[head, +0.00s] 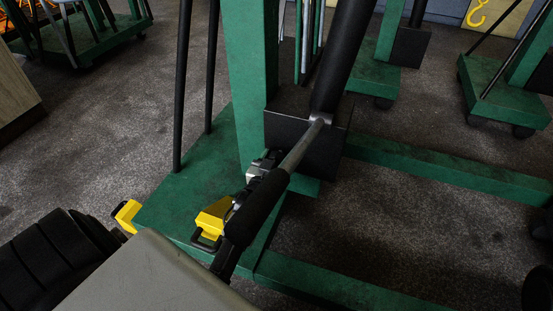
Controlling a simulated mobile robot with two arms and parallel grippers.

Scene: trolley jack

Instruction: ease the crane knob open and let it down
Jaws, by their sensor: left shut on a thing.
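The green crane stands in front of me, with its upright mast (244,95), black ram (345,50) and dark block (290,112) at the ram's foot. A pump handle (302,146) with a black grip (258,207) slopes toward me from the ram. My left gripper (259,168) reaches in from the lower left, yellow and black behind, with grey jaws beside the dark block. The jaws are shut at the place of the knob. The handle's grip and the jaws hide the knob, so its turn cannot be seen. My right gripper is not in view.
The crane's green base legs (440,168) run right along the dark floor. Thin black bars (182,85) stand left of the mast. Other green cranes (505,92) stand behind. A wooden cabinet edge (18,90) is at the far left.

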